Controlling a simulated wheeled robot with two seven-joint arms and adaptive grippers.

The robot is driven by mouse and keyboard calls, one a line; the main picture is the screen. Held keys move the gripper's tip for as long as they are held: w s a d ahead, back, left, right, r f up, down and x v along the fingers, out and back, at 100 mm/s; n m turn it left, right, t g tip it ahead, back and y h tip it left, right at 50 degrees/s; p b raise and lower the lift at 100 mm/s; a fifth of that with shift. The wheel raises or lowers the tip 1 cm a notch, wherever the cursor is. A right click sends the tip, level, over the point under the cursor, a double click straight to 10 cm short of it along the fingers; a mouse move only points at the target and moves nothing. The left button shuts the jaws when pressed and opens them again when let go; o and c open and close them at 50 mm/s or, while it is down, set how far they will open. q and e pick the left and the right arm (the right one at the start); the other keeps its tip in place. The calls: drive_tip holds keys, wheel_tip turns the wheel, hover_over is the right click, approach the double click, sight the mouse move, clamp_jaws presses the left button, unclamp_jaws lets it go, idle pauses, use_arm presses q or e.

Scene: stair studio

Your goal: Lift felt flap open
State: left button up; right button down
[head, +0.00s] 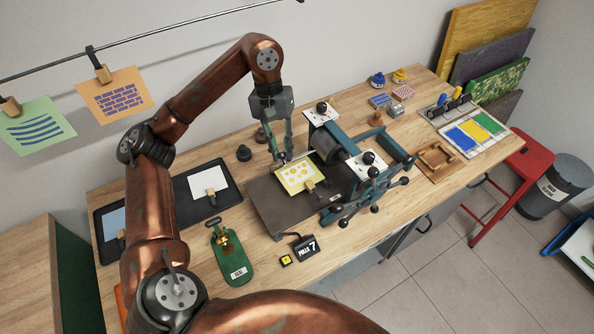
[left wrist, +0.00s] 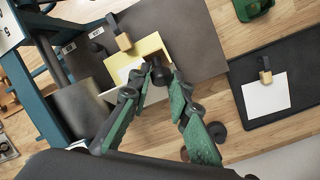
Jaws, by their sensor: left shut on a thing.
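A dark grey sheet (head: 267,205) lies flat along the bed of the teal roller press (head: 325,146); I cannot tell whether it is the felt flap. It also shows in the left wrist view (left wrist: 190,40). A yellow dotted sheet (head: 293,178) with a wooden clip (head: 310,187) lies on the bed in front of the roller. My left gripper (head: 286,157) reaches down at the sheet's back edge. In the left wrist view its fingers (left wrist: 163,85) are closed around a dark round knob (left wrist: 158,73) beside the yellow sheet. My right gripper is not in view.
A black tray (head: 180,192) with clipped cards lies left of the press. A green tool (head: 230,258) and a "Pulls 7" counter (head: 306,245) stand in front. Dark round weights (head: 243,153) are behind the bed. A wooden frame (head: 435,158) lies right of the press.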

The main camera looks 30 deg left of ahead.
use_arm(q)
drive_tip(key=shift+w+a+r, duration=0.25)
drive_tip(key=shift+w+a, duration=0.05)
drive_tip(key=shift+a, duration=0.35)
drive_tip(key=shift+w+a+r+p, duration=0.2)
drive_tip(key=shift+w+a+p, duration=0.15)
drive_tip(key=shift+a, duration=0.3)
drive_tip(key=shift+w+a+r, duration=0.1)
drive_tip(key=shift+w+a, duration=0.25)
drive_tip(key=shift+a, duration=0.2)
drive_tip(key=shift+w+a, duration=0.3)
drive_tip(key=shift+a, duration=0.25)
drive_tip(key=o, duration=1.2)
drive_tip(key=shift+r, duration=0.1)
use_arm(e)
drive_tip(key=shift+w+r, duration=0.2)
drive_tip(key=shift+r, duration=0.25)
use_arm(q)
drive_tip(key=shift+r, duration=0.1)
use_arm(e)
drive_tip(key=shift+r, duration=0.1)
